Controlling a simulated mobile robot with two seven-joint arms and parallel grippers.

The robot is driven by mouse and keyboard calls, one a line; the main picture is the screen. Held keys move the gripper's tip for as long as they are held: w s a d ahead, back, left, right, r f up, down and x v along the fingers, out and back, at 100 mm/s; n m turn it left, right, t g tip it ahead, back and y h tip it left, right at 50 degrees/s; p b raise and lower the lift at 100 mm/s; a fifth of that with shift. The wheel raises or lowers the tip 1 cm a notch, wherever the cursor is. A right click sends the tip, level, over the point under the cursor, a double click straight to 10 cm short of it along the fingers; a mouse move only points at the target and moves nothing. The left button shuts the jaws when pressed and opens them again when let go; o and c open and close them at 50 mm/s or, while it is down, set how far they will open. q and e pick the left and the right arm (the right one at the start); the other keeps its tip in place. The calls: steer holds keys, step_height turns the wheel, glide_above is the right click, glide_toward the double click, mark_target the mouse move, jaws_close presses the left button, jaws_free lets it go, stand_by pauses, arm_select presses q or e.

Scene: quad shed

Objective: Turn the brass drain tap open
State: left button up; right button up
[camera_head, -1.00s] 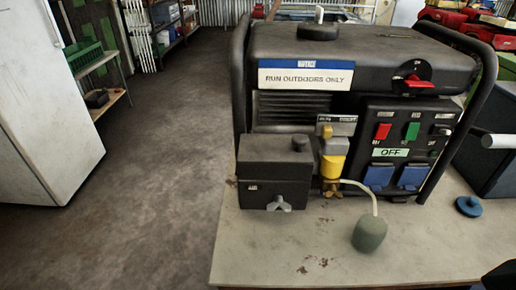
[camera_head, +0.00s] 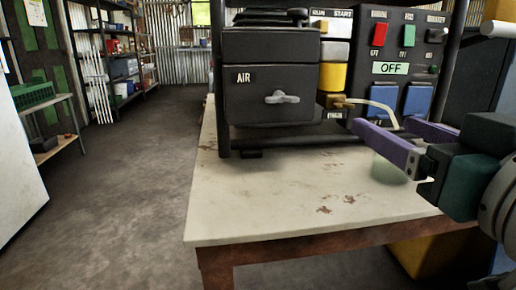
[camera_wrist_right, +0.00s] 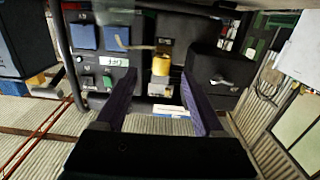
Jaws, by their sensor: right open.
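The brass drain tap (camera_head: 336,101) sits under the yellow fuel bowl (camera_head: 332,77) on the generator's front, with a pale hose (camera_head: 372,104) running right from it. In the right wrist view, which looks upside down, the tap (camera_wrist_right: 162,49) shows beyond and between my fingers, small and dim. My right gripper (camera_head: 381,124) comes in from the right with its two purple fingers apart and empty. It is in front of the generator, right of the tap and apart from it. The tap handle's exact angle is hard to tell. My left gripper is not in view.
The black AIR box (camera_head: 270,80) with a grey wing knob stands left of the tap. The control panel (camera_head: 400,45) with switches and blue sockets is right of it. The bench (camera_head: 260,195) front is mostly clear.

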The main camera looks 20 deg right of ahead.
mark_target(346, 107)
steer(key=shift+t+y, duration=0.3)
steer(key=p+x, duration=0.1)
steer(key=x, duration=0.9)
steer(key=shift+a, duration=0.15)
jaws_close()
